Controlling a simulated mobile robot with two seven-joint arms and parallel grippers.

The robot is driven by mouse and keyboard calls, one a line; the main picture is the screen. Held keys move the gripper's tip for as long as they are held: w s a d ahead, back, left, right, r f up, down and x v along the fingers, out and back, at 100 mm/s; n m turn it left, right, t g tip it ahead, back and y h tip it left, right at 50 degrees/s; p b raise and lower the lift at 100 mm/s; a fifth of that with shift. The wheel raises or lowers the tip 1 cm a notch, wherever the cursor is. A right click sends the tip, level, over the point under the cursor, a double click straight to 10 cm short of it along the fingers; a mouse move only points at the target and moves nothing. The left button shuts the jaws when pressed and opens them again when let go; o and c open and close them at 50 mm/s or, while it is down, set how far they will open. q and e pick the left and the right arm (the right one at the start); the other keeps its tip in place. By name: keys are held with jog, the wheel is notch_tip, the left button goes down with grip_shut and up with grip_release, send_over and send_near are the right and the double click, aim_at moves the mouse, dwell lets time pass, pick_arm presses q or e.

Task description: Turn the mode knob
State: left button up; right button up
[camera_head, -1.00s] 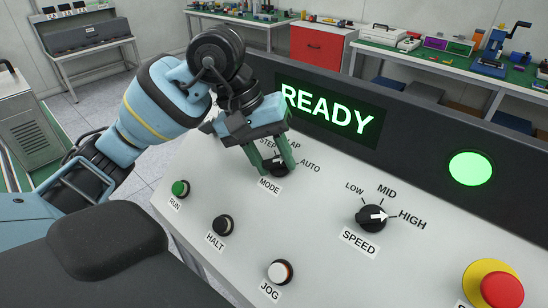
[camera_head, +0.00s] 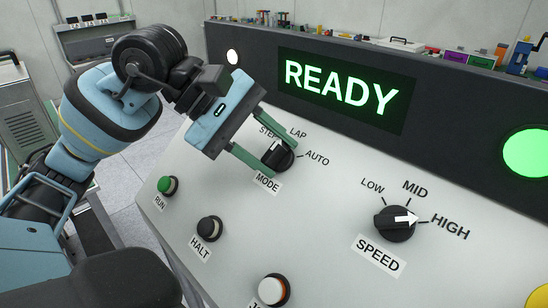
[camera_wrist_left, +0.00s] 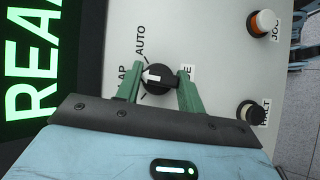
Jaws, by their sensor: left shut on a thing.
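The black mode knob (camera_head: 276,157) sits on the sloped white panel above its MODE label (camera_head: 267,182). My left gripper (camera_head: 283,161) reaches it from the upper left, with one green finger on each side, shut on it. In the left wrist view the knob (camera_wrist_left: 158,86) lies between the fingers (camera_wrist_left: 161,72). Its white arrow points at the LAP mark (camera_wrist_left: 122,75). AUTO (camera_head: 317,159) is readable to the right; STEP (camera_head: 268,132) is partly covered by a finger. My right gripper is not in view.
The speed knob (camera_head: 395,223) points at HIGH. Green RUN (camera_head: 167,186), black HALT (camera_head: 209,229) and white JOG (camera_head: 272,290) buttons stick up from the panel. The dark display (camera_head: 341,88) reads READY. A green lamp (camera_head: 529,153) is lit at right.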

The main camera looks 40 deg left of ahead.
pick_arm(q)
jog(key=shift+n+t+b, duration=0.4)
jog(key=shift+n, duration=0.1)
jog(key=o, duration=1)
jog(key=shift+a, duration=0.1)
jog(key=b+v, duration=0.1)
jog(key=v, duration=0.6)
jog(key=shift+s+a+r, duration=0.2)
jog(key=shift+a, duration=0.05)
